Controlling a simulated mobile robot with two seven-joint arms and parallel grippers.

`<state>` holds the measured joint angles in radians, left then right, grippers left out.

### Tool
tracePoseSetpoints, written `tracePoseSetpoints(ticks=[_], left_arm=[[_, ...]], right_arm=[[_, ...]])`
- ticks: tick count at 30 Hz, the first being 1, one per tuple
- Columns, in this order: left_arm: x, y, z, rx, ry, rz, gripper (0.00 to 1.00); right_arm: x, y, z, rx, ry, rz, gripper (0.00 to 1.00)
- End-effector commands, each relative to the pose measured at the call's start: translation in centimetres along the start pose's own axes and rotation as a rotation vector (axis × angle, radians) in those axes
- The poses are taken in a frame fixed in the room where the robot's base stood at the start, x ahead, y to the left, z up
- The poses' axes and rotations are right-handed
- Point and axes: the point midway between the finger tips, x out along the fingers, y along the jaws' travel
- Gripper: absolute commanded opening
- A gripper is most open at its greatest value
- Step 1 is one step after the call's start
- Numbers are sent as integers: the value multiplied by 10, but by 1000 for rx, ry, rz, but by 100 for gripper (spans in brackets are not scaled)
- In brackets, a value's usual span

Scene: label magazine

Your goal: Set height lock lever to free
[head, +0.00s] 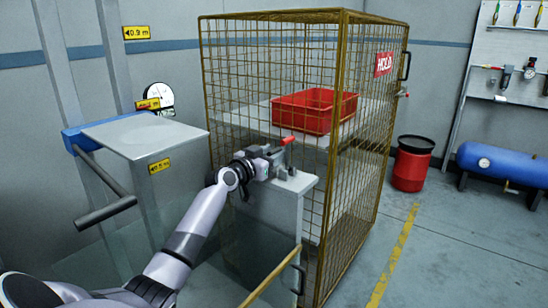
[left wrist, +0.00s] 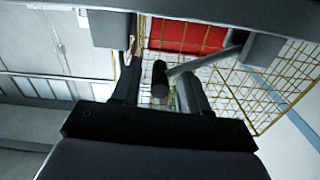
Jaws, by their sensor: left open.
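My left gripper (head: 262,168) reaches the top of a grey post (head: 272,207) beside the wire cage. In the left wrist view my left gripper (left wrist: 160,92) is open, with a dark cylindrical knob (left wrist: 160,76) between its fingers. A grey lever arm (left wrist: 205,62) runs from the knob to a grey block (left wrist: 262,48). I cannot tell whether the fingers touch the knob. A red-handled lever (head: 287,140) shows just above the post in the head view. No marking for free or locked is legible. My right gripper is not in view.
The yellow wire cage (head: 345,200) stands close behind the post, with a red bin (head: 310,110) inside. A grey platform (head: 145,133) with a dark bar handle (head: 105,212) stands at left. A red drum (head: 410,170) and blue tank (head: 500,165) are at right. Floor between is clear.

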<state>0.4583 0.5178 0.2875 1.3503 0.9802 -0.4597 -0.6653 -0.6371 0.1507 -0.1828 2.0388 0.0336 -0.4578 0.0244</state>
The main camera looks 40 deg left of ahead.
Motion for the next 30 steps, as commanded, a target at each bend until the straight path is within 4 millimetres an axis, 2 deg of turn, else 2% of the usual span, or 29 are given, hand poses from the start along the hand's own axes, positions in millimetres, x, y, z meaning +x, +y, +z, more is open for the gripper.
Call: tracePoseSetpoints(ticks=[6, 14, 15, 19, 30], left_arm=[[9, 0, 0, -1, 0, 1, 44], [9, 0, 0, 0, 0, 1, 44], [9, 0, 0, 0, 0, 1, 41], [9, 0, 0, 0, 0, 1, 0], [9, -1, -3, -27, 0, 1, 0]], right_arm=[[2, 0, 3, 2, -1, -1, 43], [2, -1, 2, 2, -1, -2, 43], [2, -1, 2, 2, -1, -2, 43], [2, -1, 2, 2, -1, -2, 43], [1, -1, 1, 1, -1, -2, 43]])
